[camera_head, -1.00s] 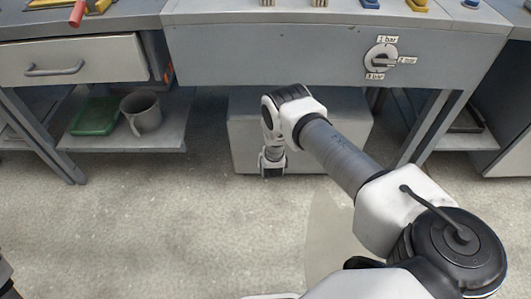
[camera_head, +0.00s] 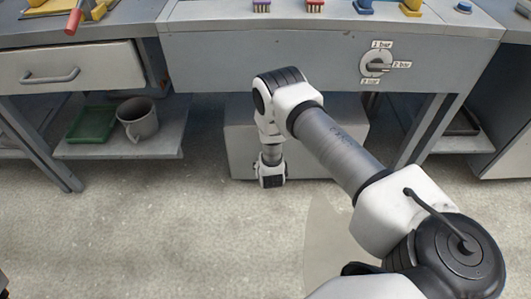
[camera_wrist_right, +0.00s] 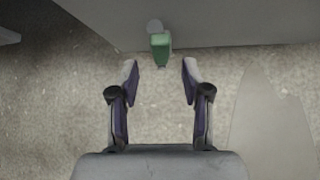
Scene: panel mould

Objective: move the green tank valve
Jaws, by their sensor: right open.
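In the right wrist view, the green tank valve (camera_wrist_right: 160,46) sticks out from the face of a grey box-like tank, beside a small round grey disc (camera_wrist_right: 155,26). My right gripper (camera_wrist_right: 160,75) is open and empty; the valve lies just beyond its fingertips, roughly centred between them, and no contact shows. In the head view my right arm reaches down in front of the grey tank (camera_head: 235,140) under the bench. The valve is hidden there, and the fingers cannot be made out. My left gripper is not in view.
The grey bench (camera_head: 230,55) overhangs the tank and carries a pressure dial (camera_head: 376,64) on its front. A left shelf (camera_head: 160,140) holds a green tray (camera_head: 91,124) and a grey mug (camera_head: 138,119). The floor (camera_head: 170,225) in front is clear.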

